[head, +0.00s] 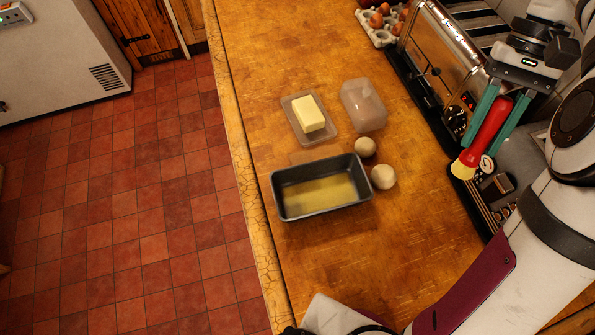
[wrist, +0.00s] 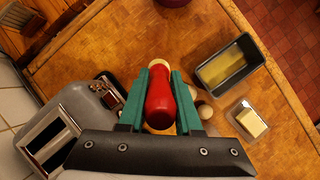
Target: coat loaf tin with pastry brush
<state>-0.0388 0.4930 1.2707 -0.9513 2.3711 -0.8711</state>
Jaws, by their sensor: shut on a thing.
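A dark loaf tin (head: 280,200) sits on the wooden counter, with a yellowish layer over part of its floor. It also shows at the upper right of the wrist view (wrist: 206,80). The pastry brush (head: 490,128) has a red handle and pale bristles that point down and to the left. My gripper (head: 484,138) has green fingers and is shut on the brush's red handle (wrist: 159,98). It holds the brush near the toaster, to the right of the tin and apart from it. In the wrist view the handle hides most of the bristles.
A butter block (head: 310,113) lies on a clear dish (head: 297,127) beyond the tin. A translucent tub (head: 363,105) and two pale balls (head: 383,177) stand beside it. A chrome toaster (head: 440,65) and an egg carton (head: 378,32) line the right side. The counter left of the dish is clear.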

